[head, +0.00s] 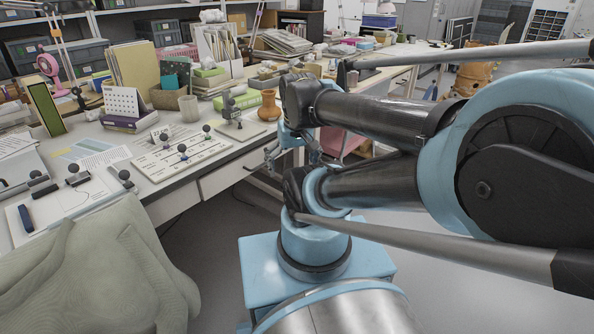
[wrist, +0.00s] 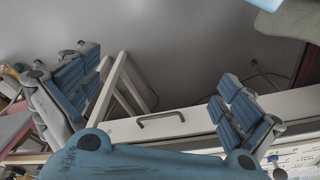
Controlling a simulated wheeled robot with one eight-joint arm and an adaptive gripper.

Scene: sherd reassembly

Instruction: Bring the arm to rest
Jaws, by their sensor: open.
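My gripper (head: 293,154) is partly hidden behind my folded arm in the head view. It hangs beside the front edge of the workbench, over the gap in front of the drawers. In the wrist view my gripper (wrist: 158,98) has its two blue-padded fingers wide apart with nothing between them. Behind them are a white drawer front (wrist: 190,119) with a grey handle and the grey floor. My arm links fill the right half of the head view.
A beige draped cloth (head: 90,270) stands at the lower left. A pink thing (head: 340,143) is behind my arm. Floor shows at the right.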

